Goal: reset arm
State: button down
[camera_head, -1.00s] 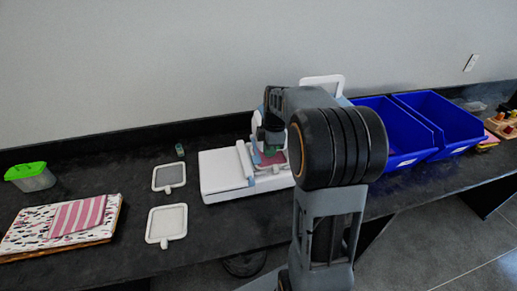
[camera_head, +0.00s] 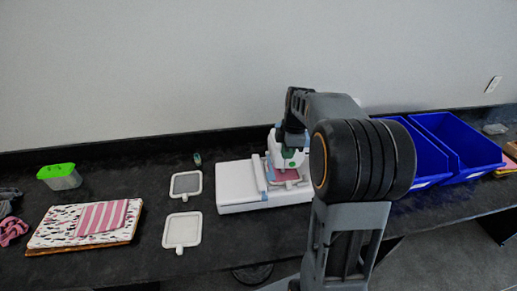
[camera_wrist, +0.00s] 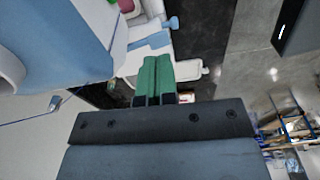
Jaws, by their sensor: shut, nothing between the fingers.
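My arm rises in front of the counter in the head view and bends over toward a white embroidery machine (camera_head: 236,187). My gripper shows in the wrist view with its green fingers (camera_wrist: 156,78) pressed together and nothing between them. In the wrist view a blue and white body, seemingly the machine, fills the upper left, beside the fingers. I cannot tell whether they touch it.
Two white-framed hoops, one upper (camera_head: 186,184) and one lower (camera_head: 182,230), lie left of the machine. Further left are a patterned fabric stack (camera_head: 60,227) and a green-lidded box (camera_head: 60,177). Blue bins (camera_head: 459,146) stand right of my arm.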

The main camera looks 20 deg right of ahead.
jog(key=s+a+r+m+t+h, duration=0.1)
jog(key=s+a+m+t, duration=0.3)
jog(key=s+a+m, duration=0.8)
jog(key=s+r+m, duration=0.1)
jog(key=s+m, duration=0.2)
jog(key=shift+s+r, duration=0.15)
jog(key=shift+d, duration=0.2)
dwell(0.6)
